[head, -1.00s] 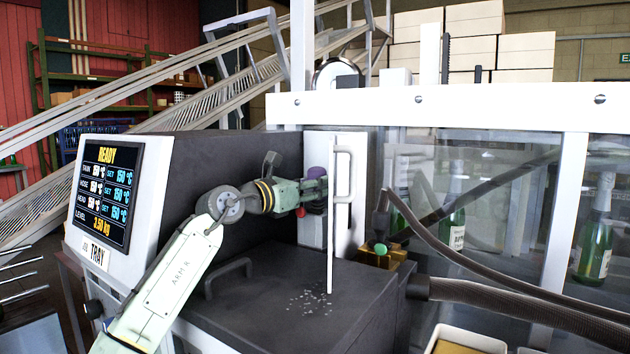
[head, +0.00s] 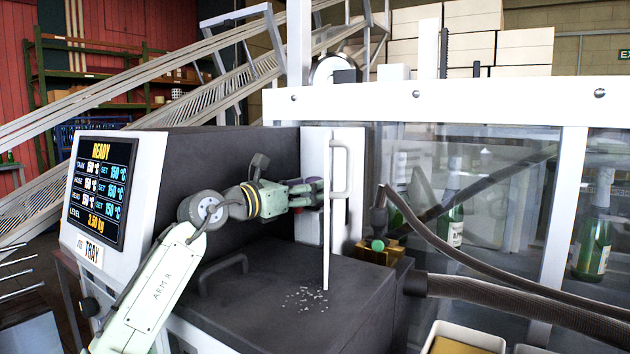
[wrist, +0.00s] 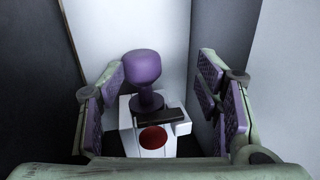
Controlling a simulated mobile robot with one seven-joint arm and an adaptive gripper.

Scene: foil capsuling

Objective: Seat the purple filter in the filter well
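The purple filter (wrist: 143,68) has a rounded head on a narrow stem with a wider flange below. In the wrist view it stands upright on a white block (wrist: 130,140) with a dark slot and a red disc (wrist: 153,138). I cannot tell how deep its lower end sits. My gripper (wrist: 172,90) is open, with one purple-padded finger on each side and clear gaps to the filter. In the head view my gripper (head: 312,190) reaches to the recess behind the white door panel; the filter is mostly hidden there by the fingers.
The white door panel (head: 327,220) with its handle stands edge-on just right of my gripper. The dark machine top (head: 270,285) below has a handle and scattered pale crumbs. Hoses (head: 450,250) and a glazed cabinet lie right.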

